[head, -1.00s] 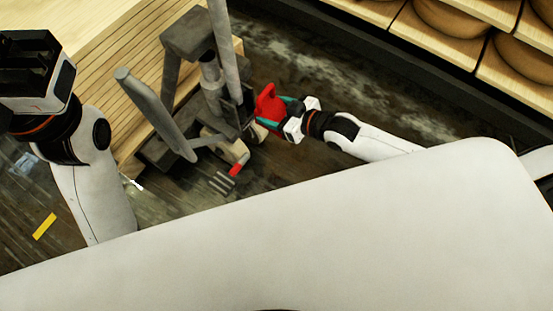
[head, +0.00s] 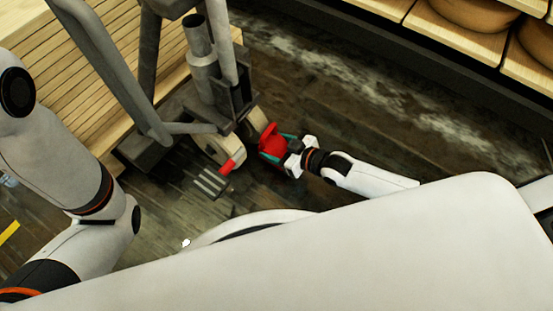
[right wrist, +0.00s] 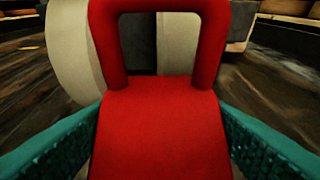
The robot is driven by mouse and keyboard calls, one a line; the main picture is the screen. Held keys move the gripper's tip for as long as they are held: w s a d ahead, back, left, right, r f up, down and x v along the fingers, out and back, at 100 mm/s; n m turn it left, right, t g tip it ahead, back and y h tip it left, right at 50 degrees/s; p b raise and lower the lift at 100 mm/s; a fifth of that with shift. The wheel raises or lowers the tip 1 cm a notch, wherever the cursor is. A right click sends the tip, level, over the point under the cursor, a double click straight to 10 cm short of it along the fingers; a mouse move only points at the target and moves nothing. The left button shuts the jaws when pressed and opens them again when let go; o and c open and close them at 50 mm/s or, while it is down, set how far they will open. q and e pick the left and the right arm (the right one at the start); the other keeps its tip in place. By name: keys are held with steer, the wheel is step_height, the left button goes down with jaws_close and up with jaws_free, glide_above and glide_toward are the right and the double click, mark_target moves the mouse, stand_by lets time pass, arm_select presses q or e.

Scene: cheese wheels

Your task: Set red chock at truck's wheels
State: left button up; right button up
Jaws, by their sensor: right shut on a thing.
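The red chock (head: 271,137) is held in my right gripper (head: 277,150), low beside the truck's wheels. In the right wrist view the chock (right wrist: 160,125) fills the middle, with its handle loop up and the teal finger pads on both sides. The truck (head: 203,75) is a grey pallet truck with cream wheels (head: 221,149). In the wrist view one cream wheel (right wrist: 72,55) is just beyond the chock to the left, and another pale shape shows through the loop. I cannot tell whether the chock touches a wheel or the floor. My left gripper is out of view.
A wooden slatted pallet (head: 60,75) lies left of and behind the truck. Shelves (head: 445,45) with cheese wheels stand at the upper right. A red-tipped pedal (head: 228,167) sticks out near the wheels. Dark floor (head: 350,110) is clear between truck and shelves.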

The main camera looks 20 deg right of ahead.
mark_target(276, 154)
step_height(276, 154, down, 5)
steer(key=b, duration=0.3)
steer(key=shift+r+b, duration=0.2)
steer(key=shift+b, duration=0.1)
steer(key=shift+r, duration=0.15)
steer(key=o, duration=1.2)
steer(key=p+v, duration=0.7)
steer(key=v, duration=0.3)
steer(key=shift+s+d+r+p, duration=0.2)
steer(key=shift+p, duration=0.15)
steer(key=shift+s+d+r, duration=0.1)
steer(key=shift+s+d, duration=0.3)
steer(key=shift+s, duration=0.15)
